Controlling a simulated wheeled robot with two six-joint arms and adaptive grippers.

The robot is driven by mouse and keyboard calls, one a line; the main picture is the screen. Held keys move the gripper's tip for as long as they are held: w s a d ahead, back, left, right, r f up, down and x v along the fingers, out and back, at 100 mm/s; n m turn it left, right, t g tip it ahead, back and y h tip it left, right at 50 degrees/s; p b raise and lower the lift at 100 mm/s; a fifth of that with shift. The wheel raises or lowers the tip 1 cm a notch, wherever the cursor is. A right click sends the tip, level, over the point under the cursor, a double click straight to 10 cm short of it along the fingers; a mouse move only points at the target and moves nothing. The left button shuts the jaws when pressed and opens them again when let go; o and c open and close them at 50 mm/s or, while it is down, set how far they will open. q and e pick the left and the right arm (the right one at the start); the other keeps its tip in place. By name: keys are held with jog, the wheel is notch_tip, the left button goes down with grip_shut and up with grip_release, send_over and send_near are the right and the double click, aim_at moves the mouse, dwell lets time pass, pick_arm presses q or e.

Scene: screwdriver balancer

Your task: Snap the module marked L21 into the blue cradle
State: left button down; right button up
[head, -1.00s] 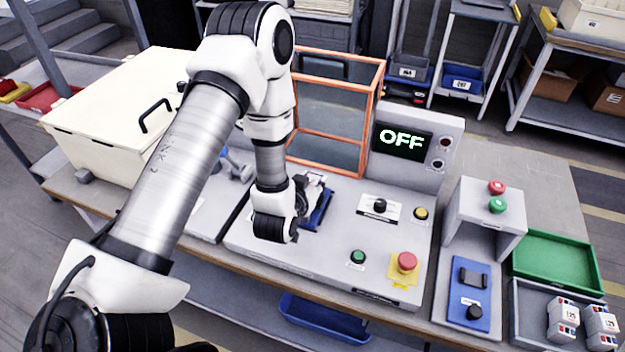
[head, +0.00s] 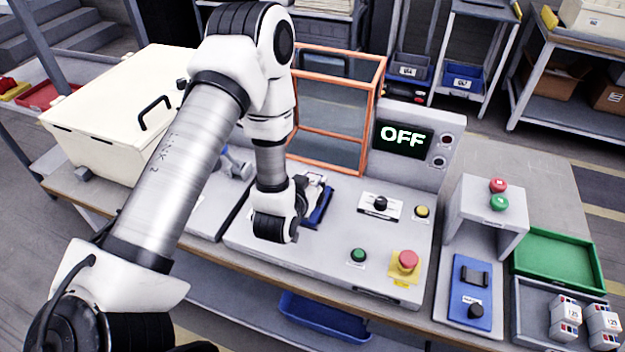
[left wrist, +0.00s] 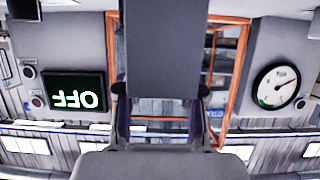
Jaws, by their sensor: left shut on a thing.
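My left gripper (head: 314,190) points away from the head camera over the grey test bench. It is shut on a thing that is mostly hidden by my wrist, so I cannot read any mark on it. A blue holder (head: 322,208), which looks like the blue cradle, shows just beside and below the fingers; I cannot tell whether the held thing touches it. In the left wrist view, a plain grey block (left wrist: 165,50) fills the middle. Several white modules (head: 566,310) stand in the grey tray at the lower right; their labels are too blurred to read surely. My right gripper is not in view.
An orange-framed guard (head: 336,172) stands behind the gripper, beside a display (head: 403,140) reading OFF. A black knob, green button and red emergency button (head: 408,260) lie to the right. A cream lidded box (head: 110,115) stands left. A green tray (head: 555,258) is empty.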

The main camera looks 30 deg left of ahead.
pick_arm(q)
jog(key=shift+f+b, duration=0.35)
jog(key=shift+f, duration=0.1)
dwell(1.1)
jog(key=c, duration=0.7)
grip_release()
jog(key=shift+o, duration=0.2)
notch_tip(320, 180, up, 10)
jog(key=shift+r, duration=0.1)
